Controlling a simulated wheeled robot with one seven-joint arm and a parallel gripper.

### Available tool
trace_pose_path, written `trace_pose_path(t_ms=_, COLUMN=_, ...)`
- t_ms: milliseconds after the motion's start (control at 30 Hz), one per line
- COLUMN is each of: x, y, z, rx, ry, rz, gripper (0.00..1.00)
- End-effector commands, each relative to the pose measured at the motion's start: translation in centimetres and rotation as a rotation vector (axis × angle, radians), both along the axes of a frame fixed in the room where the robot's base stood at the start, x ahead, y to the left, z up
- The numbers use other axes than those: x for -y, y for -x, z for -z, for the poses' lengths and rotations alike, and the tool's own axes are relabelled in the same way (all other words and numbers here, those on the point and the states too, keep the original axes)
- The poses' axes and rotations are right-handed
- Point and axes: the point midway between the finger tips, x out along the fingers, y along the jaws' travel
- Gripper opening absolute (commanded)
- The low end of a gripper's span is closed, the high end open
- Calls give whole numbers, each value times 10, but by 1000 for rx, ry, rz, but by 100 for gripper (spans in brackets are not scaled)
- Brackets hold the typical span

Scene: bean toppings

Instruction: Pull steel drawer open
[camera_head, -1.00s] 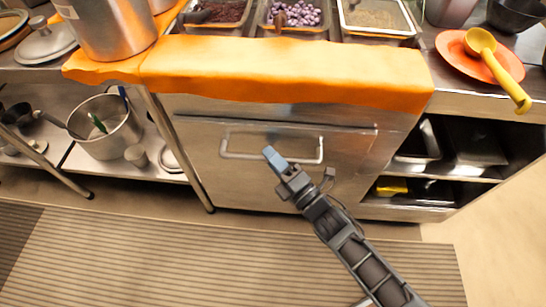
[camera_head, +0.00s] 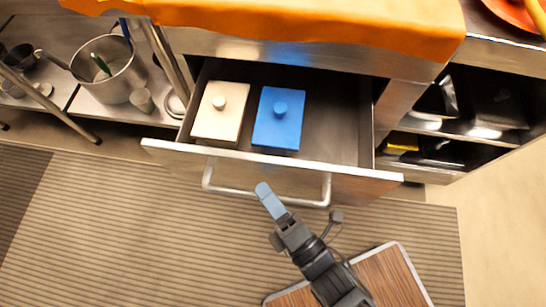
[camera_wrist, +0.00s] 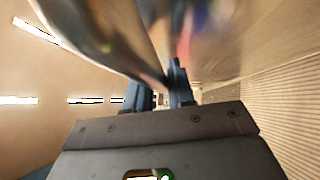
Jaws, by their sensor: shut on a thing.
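The steel drawer (camera_head: 352,172) under the counter is pulled well out in the head view, with its inside showing. A white lidded box (camera_head: 217,122) and a blue lidded box (camera_head: 277,130) lie in its left and middle part. The bar handle (camera_head: 235,192) runs along the drawer's front. My gripper (camera_head: 268,195) is at the middle of this handle, and its blue fingertips are shut on it. In the wrist view the fingers (camera_wrist: 160,92) reach to a large blurred metal surface; the grip itself is hard to see there.
An orange cloth (camera_head: 300,28) covers the counter edge above. A steel pot (camera_head: 108,72) stands on the low shelf at left. Open shelves (camera_head: 470,125) are at right. A striped mat (camera_head: 110,230) covers the floor, and a wood-topped panel (camera_head: 392,275) shows at the bottom.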

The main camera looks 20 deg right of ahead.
Motion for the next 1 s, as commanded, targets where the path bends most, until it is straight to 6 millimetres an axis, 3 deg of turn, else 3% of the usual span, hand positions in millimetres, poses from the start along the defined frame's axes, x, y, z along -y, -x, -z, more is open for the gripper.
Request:
trace_pose_path(t_ms=100, x=-12, y=23, z=2, rx=-5, ry=0, rz=2, gripper=0)
trace_pose_path(t_ms=333, x=-27, y=49, z=2, rx=-4, ry=2, rz=1, gripper=0)
trace_pose_path(t_ms=900, x=-33, y=58, z=1, rx=-3, ry=2, rz=1, gripper=0)
trace_pose_path(t_ms=933, x=-33, y=58, z=1, rx=-3, ry=2, rz=1, gripper=24)
trace_pose_path(t_ms=1000, x=-33, y=58, z=1, rx=-3, ry=2, rz=1, gripper=31)
